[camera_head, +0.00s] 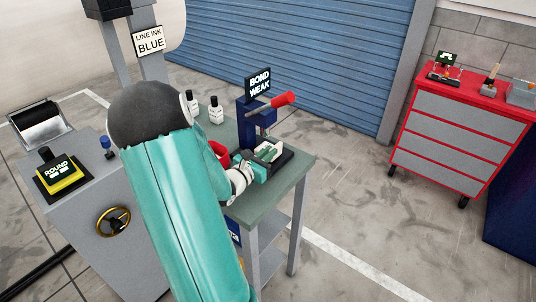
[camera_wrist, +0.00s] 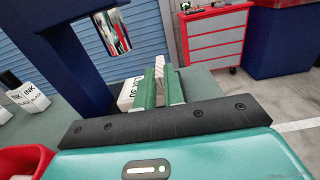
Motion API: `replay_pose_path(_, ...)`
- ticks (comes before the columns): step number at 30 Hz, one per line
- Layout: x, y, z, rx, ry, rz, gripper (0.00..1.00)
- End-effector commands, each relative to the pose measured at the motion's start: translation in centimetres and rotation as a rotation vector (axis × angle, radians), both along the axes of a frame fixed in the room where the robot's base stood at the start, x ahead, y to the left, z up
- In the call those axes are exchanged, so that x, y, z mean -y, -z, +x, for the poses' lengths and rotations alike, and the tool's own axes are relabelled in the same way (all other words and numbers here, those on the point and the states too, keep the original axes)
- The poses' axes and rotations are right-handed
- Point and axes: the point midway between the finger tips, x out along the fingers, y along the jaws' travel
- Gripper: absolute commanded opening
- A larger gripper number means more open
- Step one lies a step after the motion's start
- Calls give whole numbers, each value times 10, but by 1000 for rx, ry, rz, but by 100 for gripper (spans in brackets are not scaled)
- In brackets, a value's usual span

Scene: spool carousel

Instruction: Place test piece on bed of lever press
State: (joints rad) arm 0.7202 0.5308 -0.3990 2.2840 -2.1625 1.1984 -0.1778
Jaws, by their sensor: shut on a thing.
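The lever press (camera_head: 254,118) is a dark blue frame with a red handle, on a grey-green bench. Its dark base shows around my gripper (camera_head: 267,153), which is low in front of the column. In the wrist view my gripper's green fingers (camera_wrist: 158,88) are shut on a pale, narrow test piece (camera_wrist: 160,68) that stands up between them. The press's blue frame (camera_wrist: 75,65) rises close on the left in that view. My gripper hides most of the bed, so I cannot tell whether the piece touches it.
A "BOND WEAK" sign (camera_head: 259,83) tops the press. White bottles (camera_head: 215,110) stand behind my arm on the bench (camera_head: 300,165). A red bin (camera_wrist: 22,160) is at the near left in the wrist view. A red drawer cabinet (camera_head: 455,140) stands at right across open floor.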

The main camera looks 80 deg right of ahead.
Motion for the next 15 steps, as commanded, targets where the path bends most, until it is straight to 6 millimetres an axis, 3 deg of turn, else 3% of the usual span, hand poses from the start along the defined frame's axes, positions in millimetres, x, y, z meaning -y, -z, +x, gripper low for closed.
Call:
replay_pose_path(12,0,7,0,0,0,-1,0)
replay_pose_path(13,0,7,0,1,0,-1,12)
replay_pose_path(15,0,7,0,1,1,-1,26)
